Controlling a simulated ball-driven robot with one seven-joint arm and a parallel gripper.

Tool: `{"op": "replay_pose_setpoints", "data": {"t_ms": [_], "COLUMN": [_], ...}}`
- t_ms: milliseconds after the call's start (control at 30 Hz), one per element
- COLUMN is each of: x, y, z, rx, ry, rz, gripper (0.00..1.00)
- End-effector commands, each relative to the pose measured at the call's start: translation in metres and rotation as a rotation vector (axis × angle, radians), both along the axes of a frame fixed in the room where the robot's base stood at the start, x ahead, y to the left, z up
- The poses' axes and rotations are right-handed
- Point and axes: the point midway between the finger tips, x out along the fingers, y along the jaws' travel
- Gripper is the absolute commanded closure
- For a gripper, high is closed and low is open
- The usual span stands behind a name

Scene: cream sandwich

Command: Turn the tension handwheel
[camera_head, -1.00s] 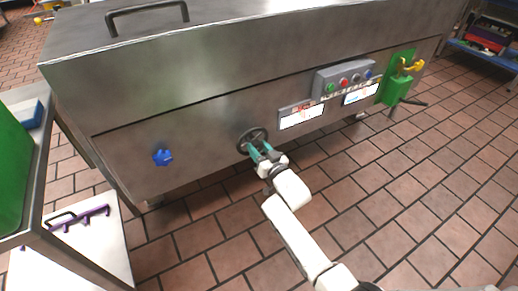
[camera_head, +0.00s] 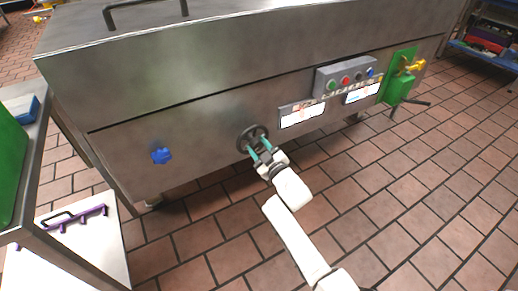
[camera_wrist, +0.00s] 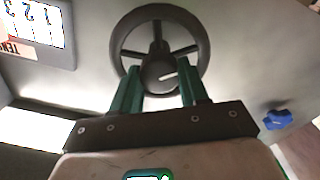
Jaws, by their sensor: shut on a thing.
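The dark tension handwheel (camera_head: 252,134) sits on the front of the steel machine. It is a round rim with spokes and a central hub, and shows large in the wrist view (camera_wrist: 158,72). My gripper (camera_head: 259,148) is at the wheel, reaching from the front. In the wrist view its two teal fingers lie on either side of the hub, across the lower part of the wheel, and are shut on it. The exact contact at the fingertips is hard to see. A white scale with numbers and partly visible lettering (camera_wrist: 35,25) is at the upper left of the wrist view.
A blue knob (camera_head: 161,156) is left of the wheel. Two label plates (camera_head: 302,115) and a button box (camera_head: 345,76) are to its right, then a green part with a yellow tap (camera_head: 400,88). A steel table (camera_head: 40,165) stands at the left. The tiled floor in front is clear.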

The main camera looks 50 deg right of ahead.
Motion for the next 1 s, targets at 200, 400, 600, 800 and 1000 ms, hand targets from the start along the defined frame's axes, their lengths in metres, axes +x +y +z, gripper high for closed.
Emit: {"op": "replay_pose_setpoints", "data": {"t_ms": [200,400,600,800,1000], "x": [0.0000,0.0000,0.0000,0.0001,0.0001], "y": [0.0002,0.0004,0.0004,0.0005,0.0003], "z": [-0.0009,-0.0006,-0.0005,-0.0006,-0.0004], "rx": [-0.070,-0.092,-0.094,-0.093,-0.092], "ry": [0.021,0.028,0.028,0.028,0.028], "rz": [0.000,0.000,0.000,0.000,0.000], "gripper": [0.87,0.87,0.87,0.51,0.31]}}
